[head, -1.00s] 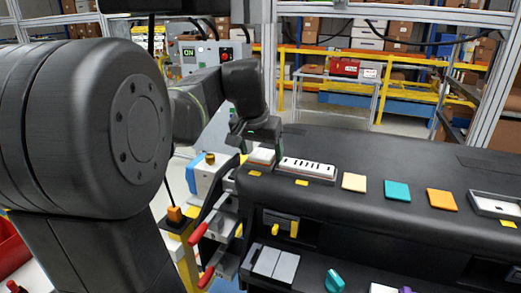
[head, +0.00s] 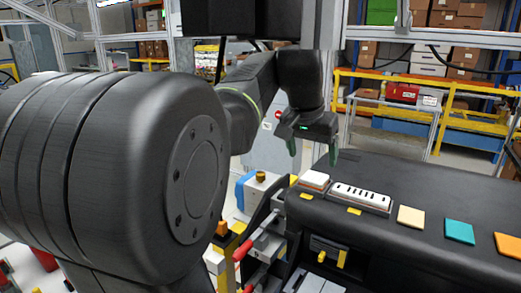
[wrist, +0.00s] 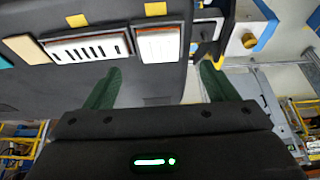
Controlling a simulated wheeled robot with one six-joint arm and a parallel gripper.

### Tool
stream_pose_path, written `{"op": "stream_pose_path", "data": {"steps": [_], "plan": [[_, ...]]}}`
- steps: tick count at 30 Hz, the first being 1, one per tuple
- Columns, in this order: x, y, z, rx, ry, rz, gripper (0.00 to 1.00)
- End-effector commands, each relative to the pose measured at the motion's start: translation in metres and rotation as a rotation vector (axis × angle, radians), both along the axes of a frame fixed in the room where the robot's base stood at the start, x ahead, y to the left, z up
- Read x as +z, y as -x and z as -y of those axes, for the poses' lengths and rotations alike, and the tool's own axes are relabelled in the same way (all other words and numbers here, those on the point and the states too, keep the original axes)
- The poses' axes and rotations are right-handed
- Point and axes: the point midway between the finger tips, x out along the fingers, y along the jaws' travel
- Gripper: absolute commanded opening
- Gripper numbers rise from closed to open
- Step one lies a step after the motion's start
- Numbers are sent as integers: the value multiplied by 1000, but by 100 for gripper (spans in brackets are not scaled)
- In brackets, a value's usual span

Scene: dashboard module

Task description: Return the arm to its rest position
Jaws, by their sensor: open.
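My gripper (head: 312,150) is open and empty, above the far left end of the black dashboard module (head: 440,187). Its two green fingers are spread apart in the wrist view (wrist: 157,85), with nothing between them. A white square piece (head: 314,180) and a white slotted panel (head: 361,196) sit on the dashboard just below and in front of the gripper. Both also show in the wrist view, beyond the fingertips, as the white piece (wrist: 159,44) and the slotted panel (wrist: 88,49). My arm is bent, with its large dark joint filling the left of the head view.
Beige (head: 410,216), teal (head: 459,231) and orange (head: 509,245) squares lie along the dashboard. A blue and white fixture (head: 252,188) and red-tipped levers (head: 243,250) stand at its left end. A metal frame post (head: 326,80) rises behind the gripper.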

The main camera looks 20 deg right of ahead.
Motion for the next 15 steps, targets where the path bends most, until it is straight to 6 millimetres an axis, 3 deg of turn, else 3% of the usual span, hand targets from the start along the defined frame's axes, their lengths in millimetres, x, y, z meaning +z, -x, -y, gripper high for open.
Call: {"op": "stream_pose_path", "data": {"steps": [8, 15], "plan": [[-1, 0, 0, 0, 0, 0, 79], [-25, -5, 8, -1, -3, -3, 79]]}}
